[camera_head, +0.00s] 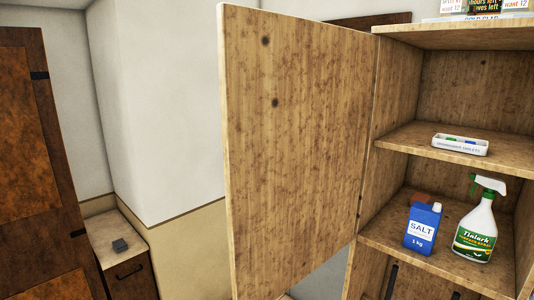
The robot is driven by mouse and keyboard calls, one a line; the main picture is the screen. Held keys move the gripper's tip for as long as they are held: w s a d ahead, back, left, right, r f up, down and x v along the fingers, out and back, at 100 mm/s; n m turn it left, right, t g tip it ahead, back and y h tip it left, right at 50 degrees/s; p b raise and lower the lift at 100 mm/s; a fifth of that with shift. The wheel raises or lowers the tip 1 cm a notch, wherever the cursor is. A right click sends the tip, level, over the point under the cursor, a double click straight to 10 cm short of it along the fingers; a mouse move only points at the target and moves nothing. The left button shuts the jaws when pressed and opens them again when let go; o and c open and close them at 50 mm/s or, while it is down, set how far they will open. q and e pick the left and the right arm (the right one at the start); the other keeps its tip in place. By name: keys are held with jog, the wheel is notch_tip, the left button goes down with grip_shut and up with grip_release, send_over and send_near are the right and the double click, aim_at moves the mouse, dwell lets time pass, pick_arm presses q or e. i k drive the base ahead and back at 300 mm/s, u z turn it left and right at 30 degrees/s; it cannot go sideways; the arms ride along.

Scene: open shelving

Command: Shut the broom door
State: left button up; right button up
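A tall wooden door (300,150) with two dark knots near its upper left stands wide open in the middle of the view. It hangs from the left side of an open wooden cupboard (440,165) at the right. Neither of my grippers is in view. I cannot tell whether this door is the broom door by any label.
The cupboard shelves hold a white tablet tray (460,145), a blue salt carton (422,227) and a green-and-white spray bottle (476,228).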

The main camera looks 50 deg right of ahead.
aim_at(295, 92)
jog(key=i, duration=1.85)
jog(key=z, duration=3.55)
